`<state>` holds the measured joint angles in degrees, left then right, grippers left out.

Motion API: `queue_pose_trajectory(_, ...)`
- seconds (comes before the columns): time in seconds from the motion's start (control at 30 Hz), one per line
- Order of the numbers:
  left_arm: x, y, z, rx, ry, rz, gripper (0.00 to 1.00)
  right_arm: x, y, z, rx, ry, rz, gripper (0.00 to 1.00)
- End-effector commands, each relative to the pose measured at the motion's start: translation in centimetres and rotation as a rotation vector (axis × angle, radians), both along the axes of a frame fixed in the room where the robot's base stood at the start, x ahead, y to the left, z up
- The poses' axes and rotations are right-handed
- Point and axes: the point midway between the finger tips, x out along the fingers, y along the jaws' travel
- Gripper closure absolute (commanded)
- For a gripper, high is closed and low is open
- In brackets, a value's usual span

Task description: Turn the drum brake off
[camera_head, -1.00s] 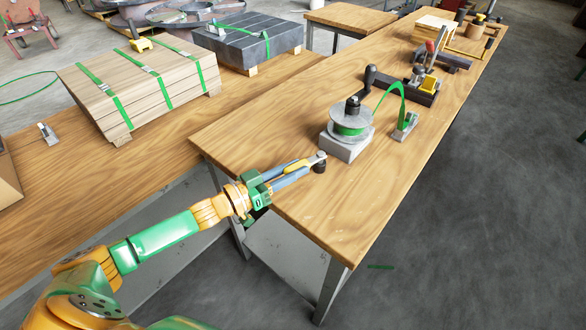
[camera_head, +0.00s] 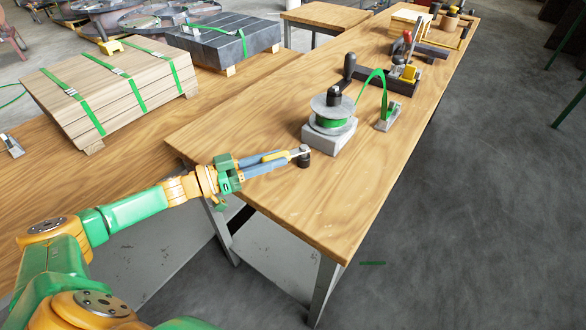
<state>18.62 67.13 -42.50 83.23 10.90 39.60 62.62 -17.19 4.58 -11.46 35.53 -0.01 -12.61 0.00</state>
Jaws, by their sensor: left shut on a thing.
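A reel of green strap (camera_head: 332,117) with a black hub knob on top sits on a grey block (camera_head: 322,139) on the wooden bench. A short dark knob with a pale grey top (camera_head: 304,158) stands just left of the block, near the bench's left side. My left gripper (camera_head: 296,154) reaches in from the left, low over the bench, and is shut on this knob. The fingers hide part of the knob, and I cannot tell how it joins the block. My right gripper is out of view.
Green strap arcs from the reel to a small metal stand (camera_head: 389,119). Dark clamp-like tools (camera_head: 388,80) lie farther back on the bench (camera_head: 330,210). Strapped wooden boards (camera_head: 105,90) and a dark strapped stack (camera_head: 222,45) fill the left bench. The bench's front is clear.

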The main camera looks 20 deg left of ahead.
Motion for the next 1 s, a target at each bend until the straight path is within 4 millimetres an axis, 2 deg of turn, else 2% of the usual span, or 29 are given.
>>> queue_pose_trajectory(0.03, -0.1, 0.4, -0.3, 0.002, 0.002, -0.007, 1.00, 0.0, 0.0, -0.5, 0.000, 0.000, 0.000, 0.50)
queue_pose_trajectory(0.3, -0.2, 0.4, 0.0, -0.001, 0.005, -0.010, 1.00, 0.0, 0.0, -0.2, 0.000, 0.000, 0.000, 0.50)
queue_pose_trajectory(0.33, -0.2, 0.4, 0.0, -0.001, 0.005, -0.010, 0.64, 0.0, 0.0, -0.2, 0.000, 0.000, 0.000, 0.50)
queue_pose_trajectory(0.4, -0.2, 0.4, 0.0, -0.001, 0.004, -0.010, 0.45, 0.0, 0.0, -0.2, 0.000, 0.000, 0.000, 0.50)
queue_pose_trajectory(0.43, -0.2, 0.4, 0.0, -0.001, 0.004, -0.010, 0.42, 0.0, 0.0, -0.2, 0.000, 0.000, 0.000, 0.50)
queue_pose_trajectory(0.73, -0.4, 0.6, 0.0, 0.000, 0.004, -0.009, 0.42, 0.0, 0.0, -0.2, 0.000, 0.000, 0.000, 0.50)
queue_pose_trajectory(1.0, -3.7, 3.7, -0.2, 0.003, 0.010, -0.008, 0.42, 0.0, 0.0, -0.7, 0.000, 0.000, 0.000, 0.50)
